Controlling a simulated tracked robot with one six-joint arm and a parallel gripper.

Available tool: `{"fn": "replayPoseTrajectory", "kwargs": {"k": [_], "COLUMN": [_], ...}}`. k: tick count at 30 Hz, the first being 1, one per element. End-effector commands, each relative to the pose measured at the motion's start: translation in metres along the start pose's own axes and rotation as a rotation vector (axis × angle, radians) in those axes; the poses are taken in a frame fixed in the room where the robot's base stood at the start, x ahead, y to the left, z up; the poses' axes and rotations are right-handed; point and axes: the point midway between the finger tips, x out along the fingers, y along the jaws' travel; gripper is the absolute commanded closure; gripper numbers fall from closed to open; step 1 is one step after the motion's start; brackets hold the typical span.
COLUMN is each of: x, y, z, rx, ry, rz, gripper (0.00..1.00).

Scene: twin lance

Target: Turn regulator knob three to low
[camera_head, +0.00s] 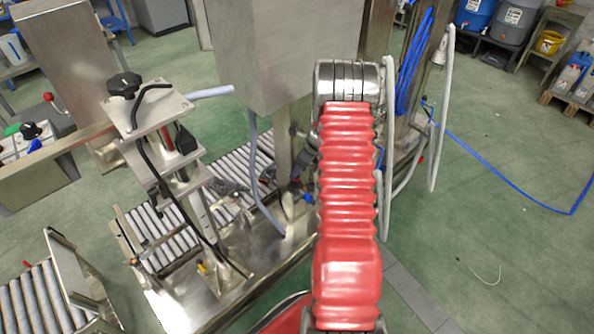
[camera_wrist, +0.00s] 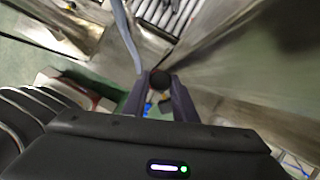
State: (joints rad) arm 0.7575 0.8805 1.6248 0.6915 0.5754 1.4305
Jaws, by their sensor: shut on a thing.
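A dark round knob (camera_wrist: 160,77) shows between the fingertips of my gripper (camera_wrist: 158,86) in the wrist view. The two dark fingers are shut on its sides. The knob is small and dark here, so I cannot make out any pointer, number or low mark on it. In the head view my red arm reaches up to the steel machine cabinet (camera_head: 284,60), and the arm hides most of the gripper and the knob.
A steel bracket with a large black handwheel (camera_head: 123,84) stands left of the cabinet, above a roller conveyor (camera_head: 165,232). A grey hose (camera_head: 257,165) hangs near my gripper. Blue tubing (camera_head: 415,60) hangs at the right. Green floor is open at right.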

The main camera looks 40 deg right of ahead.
Motion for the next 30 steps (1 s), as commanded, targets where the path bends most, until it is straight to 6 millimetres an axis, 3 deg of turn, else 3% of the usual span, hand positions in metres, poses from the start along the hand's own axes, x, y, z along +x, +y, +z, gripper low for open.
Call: {"fn": "replayPoseTrajectory", "kwargs": {"k": [4,5,12,23,30], "x": [0.0001,0.0001,0.0000,-0.0004,-0.0006], "y": [-0.0001,-0.0001,-0.0002,-0.0010,0.0009], "z": [-0.0007,-0.0008,-0.0002,0.0009,0.0017], "rx": [0.001,0.001,0.001,0.021,0.147], "ry": [0.001,0.001,0.000,-0.001,-0.001], "rz": [-0.001,-0.001,-0.001,-0.013,-0.065], "gripper": [0.97,0.73,0.56,0.56,0.56]}}
